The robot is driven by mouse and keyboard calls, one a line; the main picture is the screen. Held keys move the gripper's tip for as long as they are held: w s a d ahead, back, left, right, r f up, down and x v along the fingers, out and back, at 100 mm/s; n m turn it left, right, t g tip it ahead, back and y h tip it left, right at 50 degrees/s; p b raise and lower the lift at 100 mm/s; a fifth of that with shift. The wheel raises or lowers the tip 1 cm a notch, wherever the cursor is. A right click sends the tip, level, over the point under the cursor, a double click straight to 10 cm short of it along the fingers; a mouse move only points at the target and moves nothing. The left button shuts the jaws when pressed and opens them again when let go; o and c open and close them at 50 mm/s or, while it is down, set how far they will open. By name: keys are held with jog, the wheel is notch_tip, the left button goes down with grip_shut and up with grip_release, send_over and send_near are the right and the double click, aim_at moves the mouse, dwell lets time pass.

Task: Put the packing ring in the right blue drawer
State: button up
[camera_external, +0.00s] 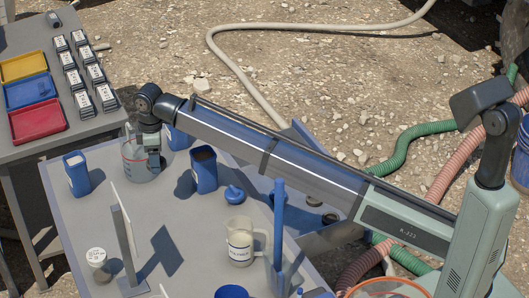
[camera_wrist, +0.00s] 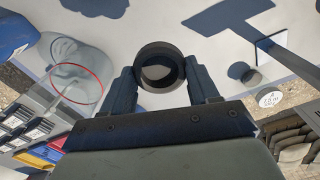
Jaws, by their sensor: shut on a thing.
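In the wrist view my gripper (camera_wrist: 160,82) is shut on a thick black ring, the packing ring (camera_wrist: 160,50), with its opening facing the camera. In the external view my gripper (camera_external: 153,158) hangs over the far left of the grey table, close to a clear beaker. The ring cannot be made out there. I cannot clearly identify the right blue drawer in either view.
The clear beaker (camera_external: 130,172) has a red band. Blue containers (camera_external: 76,175) (camera_external: 205,171), an upright panel stand (camera_external: 124,245), a small can (camera_external: 97,262) and a white-labelled mug (camera_external: 240,243) stand on the table. Coloured trays (camera_external: 37,123) lie on the left bench.

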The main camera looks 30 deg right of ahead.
jog(key=r, duration=0.2)
jog(key=shift+w+d+r, duration=0.1)
jog(key=shift+d+r, duration=0.1)
jog(key=shift+r, duration=0.15)
jog(key=w+d+m, duration=0.2)
jog(key=w+d, duration=0.3)
jog(key=d, duration=0.7)
jog(key=w+d+m, duration=0.2)
jog(key=w+d, duration=0.3)
jog(key=d, duration=0.7)
jog(key=w+d+m, duration=0.2)
jog(key=d+m, duration=0.3)
jog(key=d, duration=2.5)
jog(key=shift+s+a+f, duration=0.1)
jog(key=shift+a+f, duration=0.05)
jog(key=shift+f, duration=9.45)
jog(key=shift+a+f, duration=0.15)
jog(key=shift+f, duration=9.45)
jog(key=shift+f, duration=0.2)
jog(key=o, duration=1)
jog(key=shift+r, duration=0.1)
